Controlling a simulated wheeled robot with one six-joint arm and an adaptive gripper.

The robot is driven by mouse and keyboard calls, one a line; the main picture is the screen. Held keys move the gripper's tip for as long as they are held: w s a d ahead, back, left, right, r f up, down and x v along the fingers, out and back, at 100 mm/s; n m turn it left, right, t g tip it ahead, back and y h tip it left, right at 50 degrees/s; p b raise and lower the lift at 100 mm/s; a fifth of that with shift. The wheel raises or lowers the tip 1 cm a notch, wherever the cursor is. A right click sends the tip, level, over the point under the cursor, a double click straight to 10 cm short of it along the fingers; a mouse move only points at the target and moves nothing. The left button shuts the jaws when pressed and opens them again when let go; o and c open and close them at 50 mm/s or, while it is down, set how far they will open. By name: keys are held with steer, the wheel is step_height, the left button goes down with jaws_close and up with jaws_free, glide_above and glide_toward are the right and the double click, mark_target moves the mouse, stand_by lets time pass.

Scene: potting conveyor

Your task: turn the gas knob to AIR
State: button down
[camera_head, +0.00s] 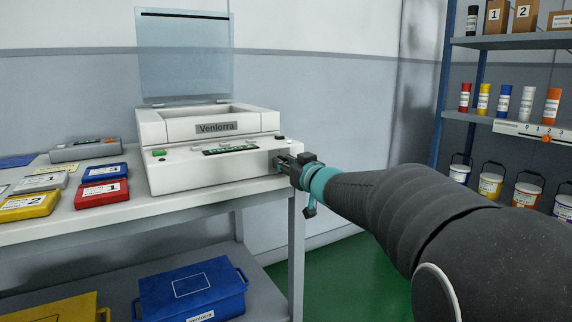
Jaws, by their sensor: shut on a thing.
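The white machine marked Venlorra (190,181) stands on the bench, its clear lid (184,56) raised. A green button (159,153) and a dark panel with green markings (231,149) show on its front. My gripper (279,163) is at the right end of the machine's front, touching or very near it. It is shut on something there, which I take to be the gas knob. The knob is hidden by the gripper, so its pointer and any AIR mark cannot be read.
Red (102,194), yellow (29,205) and blue (105,172) cases and a grey device (86,150) lie on the bench (130,216) to the left. Blue (192,290) and yellow bins are on the lower shelf. A rack (500,41) with bottles and buckets stands at right.

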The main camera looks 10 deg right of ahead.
steer(key=shift+a+f+n+b, duration=0.1)
steer(key=shift+n+b, duration=1.65)
steer(key=shift+n, duration=2.55)
steer(key=shift+f+n+b, duration=0.1)
steer(key=shift+n+b, duration=1.6)
steer(key=shift+n, duration=2.6)
steer(key=c, duration=0.9)
jaws_free()
